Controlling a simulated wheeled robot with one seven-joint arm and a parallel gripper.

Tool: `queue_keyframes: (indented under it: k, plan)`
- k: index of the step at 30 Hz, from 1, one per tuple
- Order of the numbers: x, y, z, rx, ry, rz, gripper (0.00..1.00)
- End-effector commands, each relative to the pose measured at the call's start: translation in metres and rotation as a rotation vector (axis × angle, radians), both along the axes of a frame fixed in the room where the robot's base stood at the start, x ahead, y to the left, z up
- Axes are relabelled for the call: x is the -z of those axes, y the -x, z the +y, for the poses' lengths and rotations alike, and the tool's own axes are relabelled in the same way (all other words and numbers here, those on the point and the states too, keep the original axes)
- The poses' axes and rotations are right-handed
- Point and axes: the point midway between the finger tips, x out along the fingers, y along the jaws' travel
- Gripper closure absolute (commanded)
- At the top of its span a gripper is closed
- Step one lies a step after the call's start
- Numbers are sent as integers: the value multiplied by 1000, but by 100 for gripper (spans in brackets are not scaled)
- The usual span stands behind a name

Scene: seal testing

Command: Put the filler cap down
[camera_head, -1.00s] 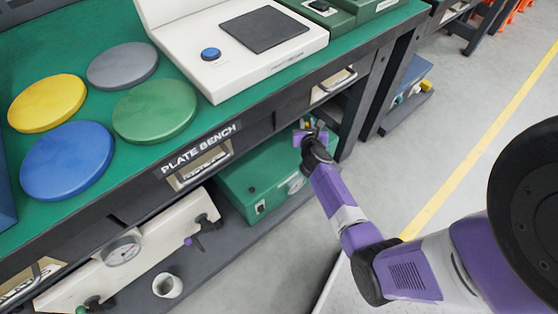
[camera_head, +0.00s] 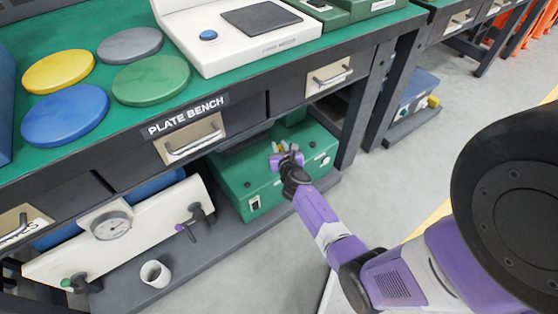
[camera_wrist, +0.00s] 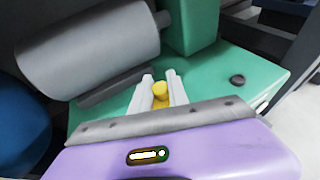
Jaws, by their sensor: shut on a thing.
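My gripper (camera_head: 283,153) reaches under the plate bench, over a green machine (camera_head: 240,181). In the wrist view, its two pale fingers (camera_wrist: 159,84) are shut on a small yellow filler cap (camera_wrist: 160,89). The cap shows only as a small yellow spot in the head view (camera_head: 282,146). Its lower part is hidden by the fingers and gripper body. The green machine top (camera_wrist: 215,78) lies beyond the fingers, with a small dark round fitting (camera_wrist: 237,79) to their right. I cannot tell whether the cap touches the machine.
A grey cylinder (camera_wrist: 92,50) and a green block (camera_wrist: 190,25) stand close beyond the fingers. The bench (camera_head: 110,150) overhangs the lower shelf (camera_head: 232,235). A white panel with a gauge (camera_head: 111,225) and a white cup (camera_head: 155,274) are left of the machine.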

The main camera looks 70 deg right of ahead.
Motion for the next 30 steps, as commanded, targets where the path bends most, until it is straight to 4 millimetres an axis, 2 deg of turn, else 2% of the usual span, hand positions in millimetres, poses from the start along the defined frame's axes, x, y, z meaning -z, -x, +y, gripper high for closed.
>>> queue_keyframes:
  k: [1,7,15,29,30]
  plan:
    - [8,0,0,0,1,-1,100]
    - [16,0,0,0,1,0,100]
    - [46,0,0,0,0,0,100]
    - [50,0,0,0,1,1,100]
    - [48,0,0,0,1,1,72]
